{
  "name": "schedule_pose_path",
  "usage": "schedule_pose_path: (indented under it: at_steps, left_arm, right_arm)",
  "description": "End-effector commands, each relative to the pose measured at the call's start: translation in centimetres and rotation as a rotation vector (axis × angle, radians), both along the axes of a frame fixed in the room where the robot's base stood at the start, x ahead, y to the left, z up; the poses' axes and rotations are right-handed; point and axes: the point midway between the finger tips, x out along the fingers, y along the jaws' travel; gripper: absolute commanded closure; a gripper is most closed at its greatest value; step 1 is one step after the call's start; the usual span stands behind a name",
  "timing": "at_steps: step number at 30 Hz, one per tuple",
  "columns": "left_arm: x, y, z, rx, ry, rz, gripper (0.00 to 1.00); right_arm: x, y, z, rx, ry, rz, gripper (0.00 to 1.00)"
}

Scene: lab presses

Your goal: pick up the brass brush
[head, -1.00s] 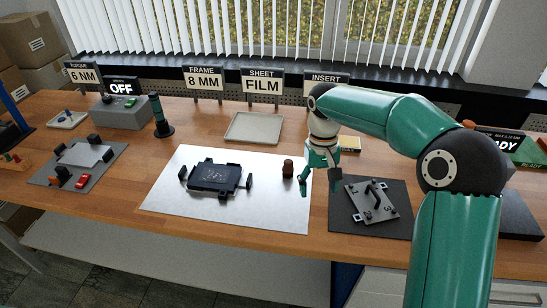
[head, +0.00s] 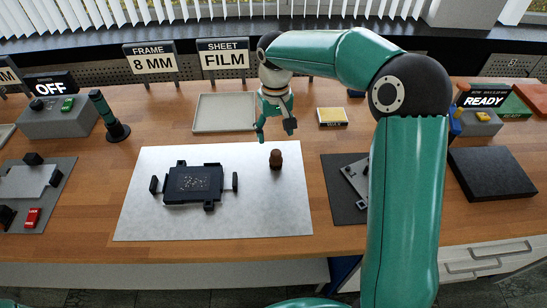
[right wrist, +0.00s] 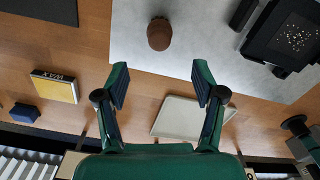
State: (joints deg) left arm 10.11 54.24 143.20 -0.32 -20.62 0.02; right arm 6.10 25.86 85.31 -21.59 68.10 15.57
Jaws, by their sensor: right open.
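A small dark brown, round-topped piece (head: 276,158) stands upright near the right side of the pale metal sheet (head: 140,222). It may be the brass brush, but I cannot make out bristles. In the right wrist view the brown piece (right wrist: 160,34) lies beyond the fingertips, centred between them and apart from them. My right gripper (head: 275,132) is open and empty, above the bench just behind the brown piece in the head view. Its two spread fingers also show in the right wrist view (right wrist: 160,85). My left gripper is out of view.
A black frame fixture (head: 193,185) sits on the sheet, left of the brown piece. A shallow tray (head: 208,113) and a yellow box (head: 332,117) lie behind. A dark mat (head: 340,205) with a metal plate is at right, partly hidden by my right arm.

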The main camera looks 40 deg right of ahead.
Motion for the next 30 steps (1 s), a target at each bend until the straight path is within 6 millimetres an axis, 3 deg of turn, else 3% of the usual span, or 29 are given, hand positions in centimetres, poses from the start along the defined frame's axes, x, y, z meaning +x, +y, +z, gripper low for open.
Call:
schedule_pose_path:
  at_steps: [3,7,17,24,30]
  left_arm:
    - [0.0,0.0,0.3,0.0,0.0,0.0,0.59]
    - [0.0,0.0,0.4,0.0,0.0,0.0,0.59]
    - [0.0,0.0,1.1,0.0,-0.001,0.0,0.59]
    - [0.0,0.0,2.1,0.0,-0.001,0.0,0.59]
    - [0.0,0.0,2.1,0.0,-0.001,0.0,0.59]
  right_arm:
    - [0.0,0.1,-2.7,0.001,0.005,0.002,0.31]
    - [0.1,0.2,-4.7,0.001,0.003,0.003,0.31]
    - [0.0,0.2,-6.9,0.001,0.005,0.003,0.31]
    - [-0.2,0.1,-10.3,0.001,0.004,0.004,0.31]
    - [-0.1,0.1,-11.0,0.001,-0.001,0.004,0.31]
